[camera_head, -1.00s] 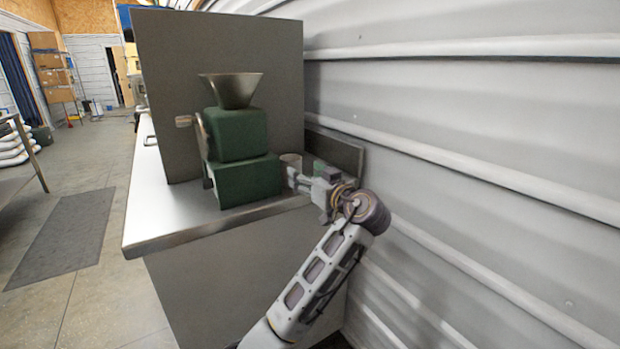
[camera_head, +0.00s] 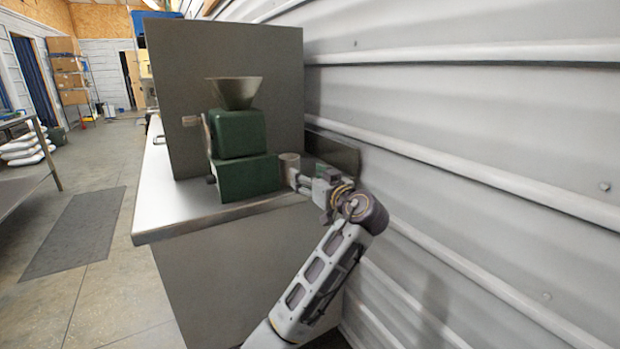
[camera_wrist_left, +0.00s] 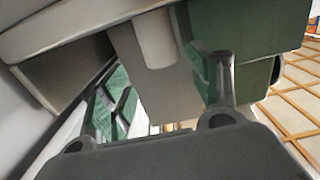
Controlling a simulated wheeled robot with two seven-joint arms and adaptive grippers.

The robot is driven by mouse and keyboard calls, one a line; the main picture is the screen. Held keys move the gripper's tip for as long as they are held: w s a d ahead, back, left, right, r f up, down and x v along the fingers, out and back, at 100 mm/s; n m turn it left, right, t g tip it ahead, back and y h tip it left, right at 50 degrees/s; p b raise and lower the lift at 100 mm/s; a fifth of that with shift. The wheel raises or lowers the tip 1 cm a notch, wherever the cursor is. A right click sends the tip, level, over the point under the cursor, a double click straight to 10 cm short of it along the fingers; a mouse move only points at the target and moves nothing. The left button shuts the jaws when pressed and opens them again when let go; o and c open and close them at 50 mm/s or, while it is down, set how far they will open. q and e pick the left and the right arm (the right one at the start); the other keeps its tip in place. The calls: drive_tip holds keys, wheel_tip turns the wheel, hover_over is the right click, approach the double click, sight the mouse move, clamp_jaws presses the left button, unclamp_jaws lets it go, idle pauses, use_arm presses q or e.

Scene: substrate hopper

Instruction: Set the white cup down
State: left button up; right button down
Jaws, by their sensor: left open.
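The white cup (camera_head: 289,168) looks pale grey and stands upright on the metal counter, just right of the green machine. My left gripper (camera_head: 303,183) is at the cup's right side, low over the counter. In the left wrist view, which is turned over, the cup (camera_wrist_left: 153,40) has its base against the counter at the top. There the fingers of my left gripper (camera_wrist_left: 162,88) are spread apart, with the cup between and beyond them. Whether a finger still touches the cup cannot be told. My right gripper is not in view.
The green machine (camera_head: 248,178) with a metal funnel (camera_head: 235,92) is close left of the cup. A grey panel (camera_head: 270,60) stands behind. The corrugated wall (camera_head: 480,130) is close on the right. The counter (camera_head: 160,205) is bare at left front.

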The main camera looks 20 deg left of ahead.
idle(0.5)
use_arm(q)
drive_tip(key=s+d+f+m+h, duration=0.2)
drive_tip(key=f+m+h, duration=0.1)
drive_tip(key=f, duration=0.9)
drive_tip(key=s+d+f+m+g+h, duration=0.1)
drive_tip(key=s+f+m+h, duration=0.25)
drive_tip(key=f, duration=0.75)
drive_tip(key=s+d+f+m+h, duration=0.2)
drive_tip(key=f+m+h, duration=0.15)
drive_tip(key=f, duration=0.85)
drive_tip(key=s+d+f+g+h, duration=0.1)
drive_tip(key=s+d+f+h, duration=0.1)
drive_tip(key=s+f, duration=0.3)
drive_tip(key=s+d+f+m+g+h, duration=0.1)
drive_tip(key=s+d+f+h, duration=0.2)
drive_tip(key=s, duration=1)
drive_tip(key=s+d+f+g+h, duration=0.1)
drive_tip(key=s+d+f+h, duration=0.1)
drive_tip(key=s+f, duration=0.6)
drive_tip(key=shift+s+d+f+m+g+h, duration=0.25)
drive_tip(key=shift+s+f+m+h, duration=0.2)
drive_tip(key=shift+h, duration=0.25)
